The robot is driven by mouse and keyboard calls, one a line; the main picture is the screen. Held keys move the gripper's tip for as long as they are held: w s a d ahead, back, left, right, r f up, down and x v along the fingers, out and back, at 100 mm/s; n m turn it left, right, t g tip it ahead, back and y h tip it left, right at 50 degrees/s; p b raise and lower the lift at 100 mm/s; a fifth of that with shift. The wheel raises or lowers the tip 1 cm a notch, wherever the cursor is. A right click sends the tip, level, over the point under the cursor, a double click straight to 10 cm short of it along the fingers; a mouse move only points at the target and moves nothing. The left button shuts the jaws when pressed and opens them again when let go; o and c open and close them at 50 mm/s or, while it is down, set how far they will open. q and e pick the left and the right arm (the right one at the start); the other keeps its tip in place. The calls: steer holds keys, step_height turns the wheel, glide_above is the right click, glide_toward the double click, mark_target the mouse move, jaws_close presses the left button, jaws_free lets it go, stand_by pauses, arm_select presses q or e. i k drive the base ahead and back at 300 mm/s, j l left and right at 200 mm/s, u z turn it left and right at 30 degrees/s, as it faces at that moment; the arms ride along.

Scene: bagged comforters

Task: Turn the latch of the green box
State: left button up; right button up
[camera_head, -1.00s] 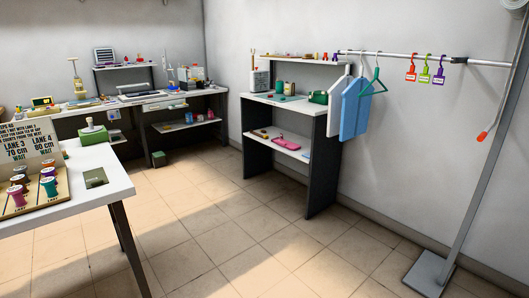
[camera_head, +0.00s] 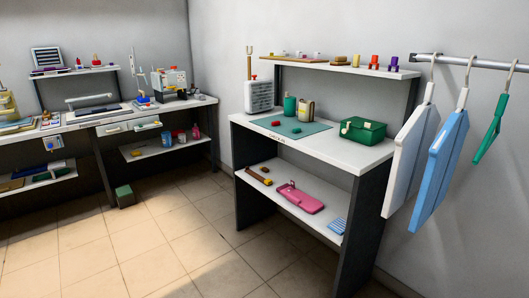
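A green box (camera_head: 363,131) sits on the right part of the white top of the workbench (camera_head: 345,151), against the wall side. Its lid looks shut. A small light-coloured spot on its left front face may be the latch, but it is too small to tell how it is turned. Neither of my grippers shows in the head view.
A teal mat (camera_head: 291,127), a green canister (camera_head: 290,105) and a grey drawer unit (camera_head: 259,95) share the bench top. A pink item (camera_head: 301,198) lies on the lower shelf. The tiled floor (camera_head: 150,250) in front is clear.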

mark_target(345, 131)
steer(key=i+j+z, duration=0.15)
steer(key=i, duration=1)
